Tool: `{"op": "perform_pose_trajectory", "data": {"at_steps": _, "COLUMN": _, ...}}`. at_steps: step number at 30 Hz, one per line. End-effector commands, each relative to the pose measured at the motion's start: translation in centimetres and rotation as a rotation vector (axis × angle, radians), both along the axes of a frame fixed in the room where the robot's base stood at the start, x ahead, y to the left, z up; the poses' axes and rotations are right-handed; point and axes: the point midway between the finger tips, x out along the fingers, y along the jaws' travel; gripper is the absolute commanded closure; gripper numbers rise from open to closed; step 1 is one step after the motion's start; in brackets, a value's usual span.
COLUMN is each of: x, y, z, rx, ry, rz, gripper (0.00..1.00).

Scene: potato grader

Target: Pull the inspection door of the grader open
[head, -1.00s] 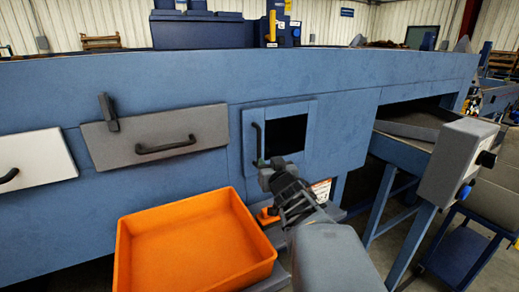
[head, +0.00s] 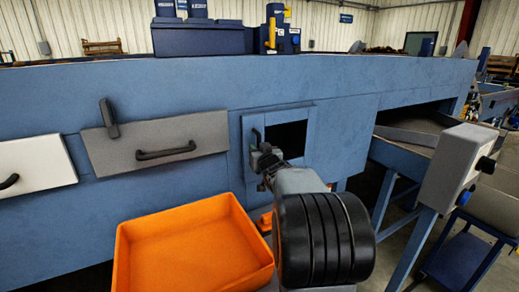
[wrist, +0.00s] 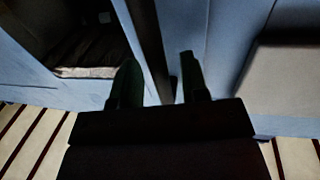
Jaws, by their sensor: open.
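The inspection door (head: 311,138) is a blue panel with a dark square window, set in the blue side of the grader (head: 200,85). It looks closed in the head view. Its black upright handle (head: 257,135) is on its left edge, and its lower part is hidden by my gripper (head: 264,158). In the wrist view my gripper (wrist: 158,82) is open, with one finger on each side of the dark handle bar (wrist: 148,45). I cannot tell whether either finger touches the bar.
An orange bin (head: 190,245) stands below and left of the door. A grey panel (head: 205,130) with a black handle is left of the door, and a white panel (head: 40,162) is farther left. A grey control box (head: 455,170) stands at the right.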

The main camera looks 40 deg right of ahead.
Motion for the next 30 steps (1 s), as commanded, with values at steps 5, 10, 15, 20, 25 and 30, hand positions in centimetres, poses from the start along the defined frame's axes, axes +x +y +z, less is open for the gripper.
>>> {"op": "perform_pose_trajectory", "data": {"at_steps": 5, "x": 0.55, "y": -0.16, "z": 0.0, "rx": 0.0, "ry": 0.0, "rz": 0.0, "gripper": 0.59}}
{"op": "perform_pose_trajectory", "data": {"at_steps": 10, "x": 0.59, "y": -0.16, "z": -0.01, "rx": 0.0, "ry": 0.0, "rz": 0.0, "gripper": 0.59}}
{"op": "perform_pose_trajectory", "data": {"at_steps": 15, "x": 0.57, "y": -0.16, "z": 0.0, "rx": 0.0, "ry": 0.0, "rz": 0.0, "gripper": 0.68}}
{"op": "perform_pose_trajectory", "data": {"at_steps": 20, "x": 0.56, "y": -0.16, "z": 0.0, "rx": 0.0, "ry": 0.0, "rz": 0.0, "gripper": 0.83}}
{"op": "perform_pose_trajectory", "data": {"at_steps": 25, "x": 0.55, "y": -0.16, "z": 0.01, "rx": 0.0, "ry": 0.0, "rz": 0.0, "gripper": 0.99}}
{"op": "perform_pose_trajectory", "data": {"at_steps": 30, "x": 0.55, "y": -0.17, "z": 0.01, "rx": 0.0, "ry": 0.0, "rz": 0.0, "gripper": 1.0}}
